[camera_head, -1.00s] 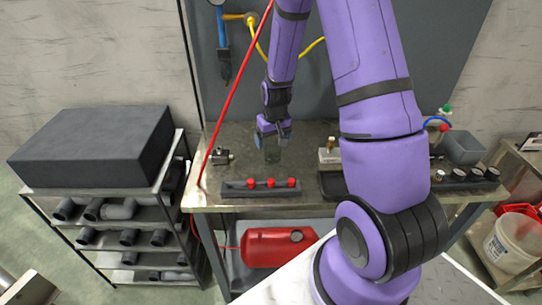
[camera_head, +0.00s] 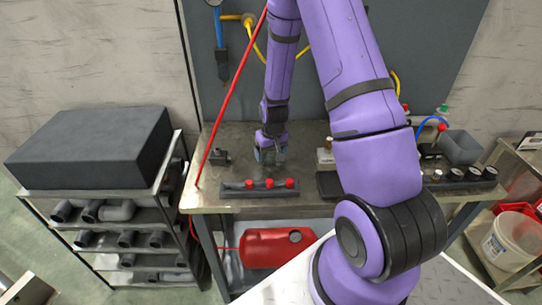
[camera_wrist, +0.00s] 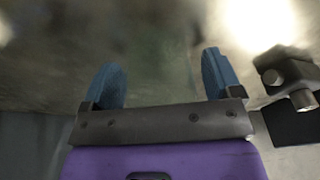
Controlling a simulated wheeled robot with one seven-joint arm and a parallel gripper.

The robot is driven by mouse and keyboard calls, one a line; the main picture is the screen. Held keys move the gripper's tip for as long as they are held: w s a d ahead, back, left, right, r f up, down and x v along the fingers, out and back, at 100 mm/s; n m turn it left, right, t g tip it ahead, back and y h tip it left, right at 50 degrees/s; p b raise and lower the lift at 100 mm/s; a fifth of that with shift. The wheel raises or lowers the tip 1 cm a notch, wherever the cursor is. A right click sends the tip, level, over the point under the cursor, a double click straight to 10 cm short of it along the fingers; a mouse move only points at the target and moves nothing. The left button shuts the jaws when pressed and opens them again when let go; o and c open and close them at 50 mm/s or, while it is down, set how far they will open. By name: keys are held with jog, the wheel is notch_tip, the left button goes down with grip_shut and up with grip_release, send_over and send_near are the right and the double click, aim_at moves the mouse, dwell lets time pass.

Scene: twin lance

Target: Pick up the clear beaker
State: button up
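My gripper (camera_head: 270,155) is low over the workbench, behind the rack with red knobs. In the wrist view its two blue fingers (camera_wrist: 160,78) stand wide apart. The clear beaker (camera_wrist: 165,42) shows only as a faint, blurred, greenish see-through shape ahead of and between the fingers. I see no clear contact with either finger. In the head view the beaker is at the fingertips and mostly lost against them and the grey bench top.
The metal workbench (camera_head: 215,190) carries a dark rack with red knobs (camera_head: 262,185) in front of my gripper. A red rod (camera_head: 232,95) slants up at the left.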

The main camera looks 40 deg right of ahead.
jog(key=c, duration=0.9)
jog(key=shift+o, duration=0.2)
